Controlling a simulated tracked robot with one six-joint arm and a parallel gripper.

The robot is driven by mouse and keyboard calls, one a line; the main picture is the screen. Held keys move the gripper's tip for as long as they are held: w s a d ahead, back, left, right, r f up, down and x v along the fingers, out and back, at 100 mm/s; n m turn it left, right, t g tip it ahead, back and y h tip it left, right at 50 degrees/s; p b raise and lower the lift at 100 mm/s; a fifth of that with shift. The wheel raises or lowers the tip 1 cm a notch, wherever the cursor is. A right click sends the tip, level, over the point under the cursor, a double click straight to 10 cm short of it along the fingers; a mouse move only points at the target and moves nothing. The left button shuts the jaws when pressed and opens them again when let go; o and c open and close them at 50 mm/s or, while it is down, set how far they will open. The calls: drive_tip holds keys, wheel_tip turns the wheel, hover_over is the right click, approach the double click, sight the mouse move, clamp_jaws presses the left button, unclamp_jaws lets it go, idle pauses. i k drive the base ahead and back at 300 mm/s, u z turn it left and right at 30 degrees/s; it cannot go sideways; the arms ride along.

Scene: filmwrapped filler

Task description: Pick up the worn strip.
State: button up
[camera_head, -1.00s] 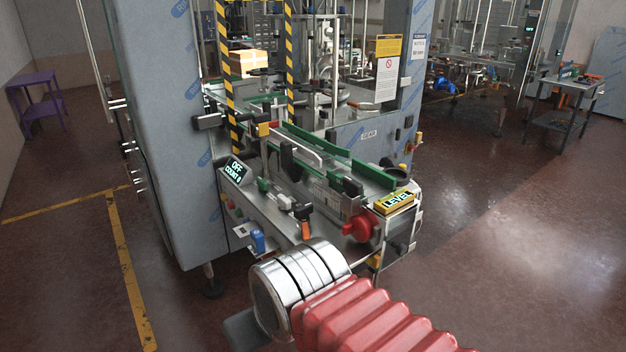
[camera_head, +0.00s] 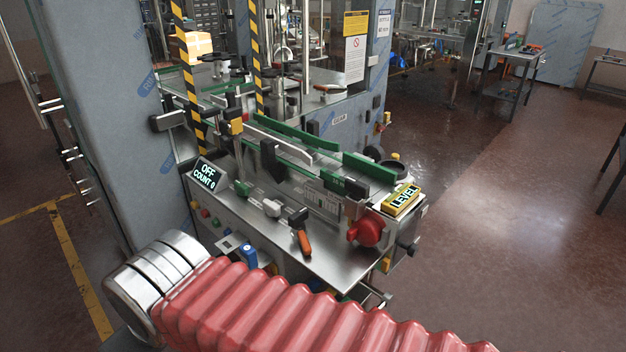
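I cannot make out for certain which piece is the worn strip. Long green strips line the machine's conveyor, one at the near right end (camera_head: 369,168) and one further back (camera_head: 284,139). A pale grey strip (camera_head: 278,142) runs between dark clamps beside them. My own arm, with a red ribbed sleeve and a shiny metal joint, crosses the bottom of the view in front of the machine. My gripper's fingers do not show.
The filling machine (camera_head: 330,240) has a metal deck with an orange-handled tool (camera_head: 303,240), a red knob (camera_head: 367,231), a yellow LEVEL box (camera_head: 401,199) and an OFF display (camera_head: 207,175). A dark workbench (camera_head: 512,72) stands far right. Open floor (camera_head: 500,230) lies to the right.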

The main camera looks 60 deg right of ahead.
sight(335, 182)
drive_tip(key=z, duration=0.3)
drive_tip(key=i, duration=1.3)
drive_tip(key=z, duration=0.6)
